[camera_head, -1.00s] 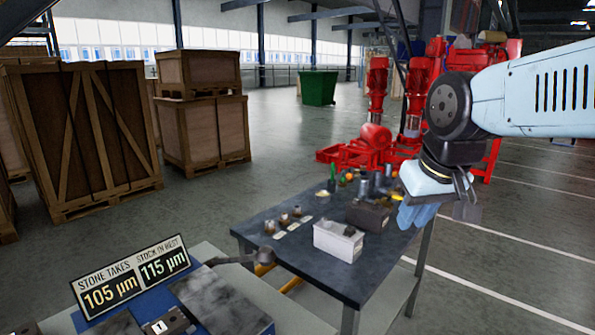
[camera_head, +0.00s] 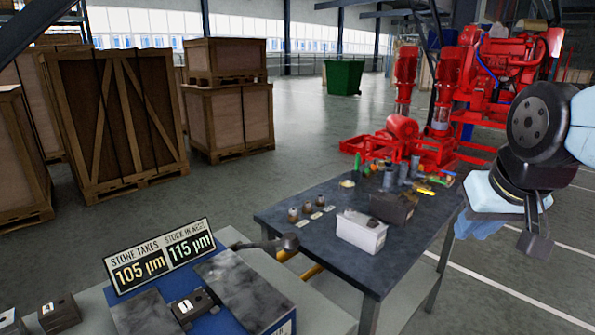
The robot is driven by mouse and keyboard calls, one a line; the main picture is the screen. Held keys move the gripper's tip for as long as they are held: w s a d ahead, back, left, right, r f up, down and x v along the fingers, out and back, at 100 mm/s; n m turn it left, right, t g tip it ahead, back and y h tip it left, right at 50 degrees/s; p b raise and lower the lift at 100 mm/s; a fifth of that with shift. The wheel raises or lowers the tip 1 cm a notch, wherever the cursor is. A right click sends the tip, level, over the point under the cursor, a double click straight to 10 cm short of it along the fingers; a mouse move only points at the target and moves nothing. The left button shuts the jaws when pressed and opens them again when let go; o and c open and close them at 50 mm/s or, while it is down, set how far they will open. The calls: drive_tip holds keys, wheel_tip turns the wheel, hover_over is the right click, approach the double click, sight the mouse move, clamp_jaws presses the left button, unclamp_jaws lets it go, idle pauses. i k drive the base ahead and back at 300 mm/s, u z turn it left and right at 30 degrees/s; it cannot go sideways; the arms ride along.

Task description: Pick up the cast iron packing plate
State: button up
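I cannot tell for sure which piece is the cast iron packing plate. Dark grey metal pieces lie on the near bench at the lower left: a large flat plate (camera_head: 245,290), another flat slab (camera_head: 148,314), and a small dark block marked 1 (camera_head: 193,305) between them on a blue surface. A dark block marked 4 (camera_head: 60,313) sits further left. My gripper (camera_head: 536,235) hangs at the right edge, beyond the right side of the dark table and far from these pieces. Its fingers overlap in this view, so their opening is hidden. I see nothing held.
A dark table (camera_head: 330,262) holds a white bin (camera_head: 361,232), a dark bin (camera_head: 393,208) and small parts. Wooden crates (camera_head: 115,120) and red pump machinery (camera_head: 425,148) stand behind. Open floor lies between.

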sight(190, 307)
drive_tip(key=u, duration=1.65)
drive_tip(key=k, duration=0.5)
drive_tip(key=u, duration=0.1)
drive_tip(key=i, duration=0.5)
drive_tip(key=z, duration=0.1)
